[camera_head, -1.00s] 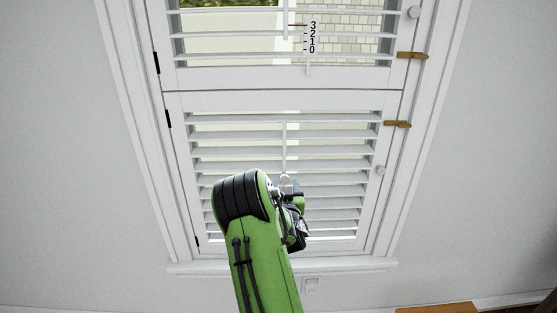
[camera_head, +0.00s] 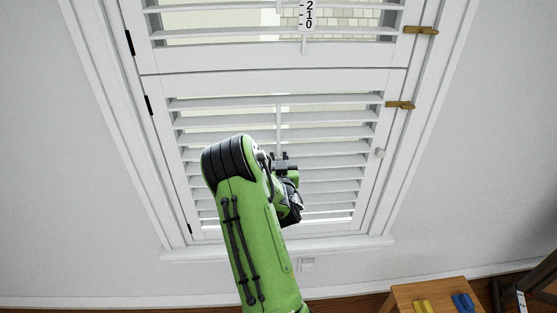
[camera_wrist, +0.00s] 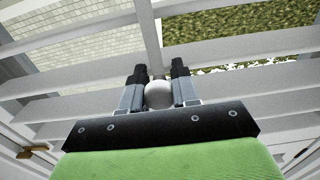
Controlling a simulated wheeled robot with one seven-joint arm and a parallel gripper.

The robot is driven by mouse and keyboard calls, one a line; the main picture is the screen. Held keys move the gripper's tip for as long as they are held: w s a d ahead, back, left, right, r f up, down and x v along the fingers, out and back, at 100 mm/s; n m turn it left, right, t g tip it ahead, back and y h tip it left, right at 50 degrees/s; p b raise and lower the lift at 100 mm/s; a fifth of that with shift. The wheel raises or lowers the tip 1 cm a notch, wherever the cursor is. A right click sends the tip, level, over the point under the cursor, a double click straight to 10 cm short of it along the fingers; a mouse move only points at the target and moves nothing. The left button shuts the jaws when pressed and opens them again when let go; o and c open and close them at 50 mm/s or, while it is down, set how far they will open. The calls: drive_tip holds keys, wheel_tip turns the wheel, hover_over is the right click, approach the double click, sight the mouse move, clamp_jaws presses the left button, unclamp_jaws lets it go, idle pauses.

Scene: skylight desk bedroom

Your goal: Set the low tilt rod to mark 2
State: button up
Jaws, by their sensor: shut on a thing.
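The low tilt rod (camera_head: 278,122) hangs in front of the lower shutter panel's slats. It also shows in the wrist view (camera_wrist: 149,32), running up from a round white knob (camera_wrist: 158,95). My gripper (camera_wrist: 158,70) is shut on this knob, with one dark-tipped finger on each side. In the head view my gripper (camera_head: 285,161) is in front of the lower slats and hides the knob. A scale with the figures 2, 1 and 0 (camera_head: 308,16) shows on the upper panel. I see no scale beside the low rod.
The lower slats (camera_head: 335,145) stand partly open. Wooden latches (camera_head: 400,105) and (camera_head: 420,30) sit on the frame's right side, and a small white knob (camera_head: 379,153) is on the panel's right stile. A wooden stool (camera_head: 400,295) with yellow and blue items stands at the lower right.

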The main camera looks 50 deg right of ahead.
clamp_jaws()
wheel_tip(320, 180, down, 2)
drive_tip(key=shift+b, duration=1)
drive_tip(key=o, duration=0.8)
unclamp_jaws()
